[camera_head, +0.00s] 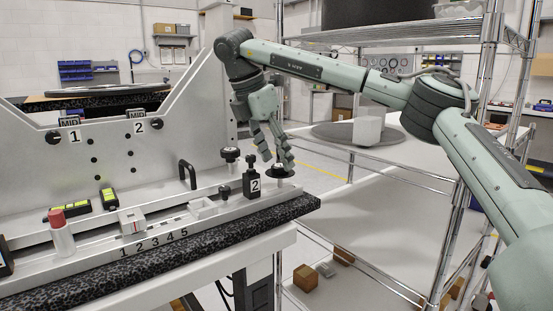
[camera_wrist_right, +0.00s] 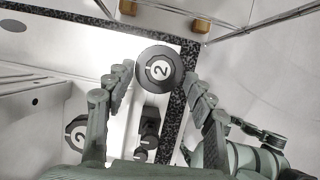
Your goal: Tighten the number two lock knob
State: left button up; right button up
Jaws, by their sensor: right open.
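A round black knob (camera_head: 280,171) stands near the right end of the fixture's base. In the right wrist view its top (camera_wrist_right: 159,68) carries a white "2" and a short line mark. My right gripper (camera_head: 277,160) points down just above it, open, with a finger on either side of the knob and no clear contact. A second black knob marked "2" (camera_wrist_right: 78,132) lies to the left in the wrist view, partly covered by a finger; it appears to be the knob (camera_head: 229,154) by the upright plate. My left gripper is in neither view.
A black block labelled "2" (camera_head: 252,184) stands close left of the gripper. A black handle (camera_head: 187,174), a red-capped bottle (camera_head: 61,233) and a white block (camera_head: 132,220) are further left. The granite edge (camera_head: 200,241) ends just right of the knob. A wire shelf stands at right.

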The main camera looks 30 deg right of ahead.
jog(key=v, duration=1)
jog(key=shift+a+r, duration=0.25)
jog(key=shift+r, duration=0.1)
jog(key=shift+s, duration=0.1)
